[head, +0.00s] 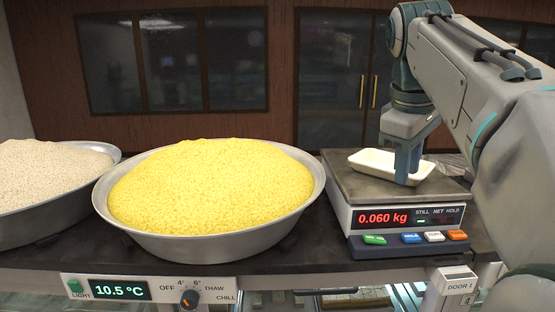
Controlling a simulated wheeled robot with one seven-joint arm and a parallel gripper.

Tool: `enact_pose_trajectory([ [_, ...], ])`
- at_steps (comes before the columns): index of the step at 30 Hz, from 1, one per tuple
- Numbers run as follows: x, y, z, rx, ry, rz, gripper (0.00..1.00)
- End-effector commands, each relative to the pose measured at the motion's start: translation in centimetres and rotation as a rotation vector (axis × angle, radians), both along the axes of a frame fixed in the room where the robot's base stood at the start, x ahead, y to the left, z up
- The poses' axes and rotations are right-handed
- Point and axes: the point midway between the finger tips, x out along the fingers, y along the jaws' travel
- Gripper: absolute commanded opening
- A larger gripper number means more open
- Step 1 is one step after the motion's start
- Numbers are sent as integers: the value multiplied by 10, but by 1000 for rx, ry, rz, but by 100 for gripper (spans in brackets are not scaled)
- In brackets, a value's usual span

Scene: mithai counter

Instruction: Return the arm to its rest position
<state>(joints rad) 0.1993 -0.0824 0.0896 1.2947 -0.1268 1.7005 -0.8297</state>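My gripper (407,178) points down from my arm at the right, over the white tray (372,163) on the weighing scale. Its fingertips are at the tray's right part and overlap its near rim in the picture. I cannot tell whether they touch the tray. The fingers line up from this side, so the gap between them does not show. The visible part of the tray looks empty. The scale (345,197) has a red display reading 0.060 kg and a row of coloured buttons.
A metal bowl (190,245) heaped with yellow grains stands left of the scale. Another bowl (30,233) with pale grains is at the far left. The dark counter (300,252) has a narrow clear strip in front. A cooler panel (150,289) reads 10.5 °C.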

Motion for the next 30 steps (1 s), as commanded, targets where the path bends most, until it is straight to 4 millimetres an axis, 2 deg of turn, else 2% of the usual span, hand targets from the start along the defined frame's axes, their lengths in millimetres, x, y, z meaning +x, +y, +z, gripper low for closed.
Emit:
enact_pose_trajectory([
  [5, -11, 12, -33, 32, -29, -73, 24],
  [8, -21, 21, -61, 61, -53, -139, 24],
  [14, -48, 36, -125, 136, -102, -283, 24],
  [24, -108, 57, -239, 278, -160, -535, 24],
  [27, -121, 60, -262, 307, -168, -587, 24],
  [30, -129, 63, -275, 325, -173, -620, 24],
])
